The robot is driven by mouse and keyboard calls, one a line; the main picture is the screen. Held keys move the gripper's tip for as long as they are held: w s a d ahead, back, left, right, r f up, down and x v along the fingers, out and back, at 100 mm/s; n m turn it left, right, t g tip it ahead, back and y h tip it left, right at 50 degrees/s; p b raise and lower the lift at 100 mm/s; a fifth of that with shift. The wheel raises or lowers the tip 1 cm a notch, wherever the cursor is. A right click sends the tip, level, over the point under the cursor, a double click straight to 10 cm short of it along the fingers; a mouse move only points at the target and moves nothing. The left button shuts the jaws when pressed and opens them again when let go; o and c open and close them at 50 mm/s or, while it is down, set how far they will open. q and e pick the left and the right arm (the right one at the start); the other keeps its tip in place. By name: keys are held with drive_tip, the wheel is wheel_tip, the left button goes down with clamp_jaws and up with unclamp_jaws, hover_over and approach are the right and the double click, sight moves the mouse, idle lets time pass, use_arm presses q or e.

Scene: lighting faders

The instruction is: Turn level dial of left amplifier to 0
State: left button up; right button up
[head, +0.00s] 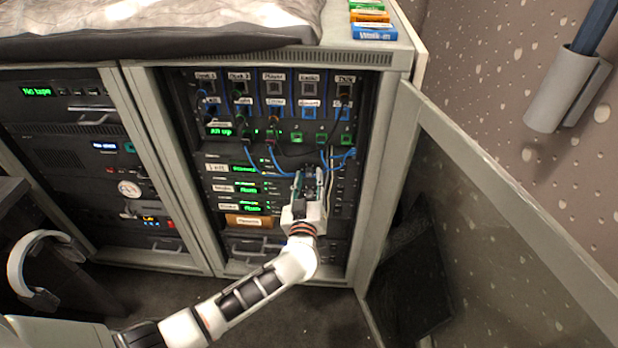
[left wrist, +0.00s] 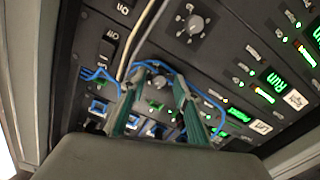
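In the head view, the amplifier labelled Left (head: 216,168) is the top of several stacked units with green displays. Its right end is hidden behind my left gripper (head: 308,180), which reaches the rack front there. In the left wrist view, the two fingers of my left gripper (left wrist: 158,112) stand apart, pointing at the panel. A small round knob (left wrist: 159,82) shows between the fingers, apparently in the row of the Left amplifier; I cannot tell its setting or whether a finger touches it. A larger grey dial (left wrist: 196,24) on the neighbouring unit is clear. My right gripper is not in view.
Blue cables (head: 283,165) hang from the patch panel just above the gripper, and pale cables run down beside it. An open cabinet door (head: 500,190) stands to the right. A second rack (head: 90,150) with lit devices is on the left.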

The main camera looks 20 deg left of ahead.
use_arm(q)
clamp_jaws()
drive_tip(key=shift+r, duration=0.1)
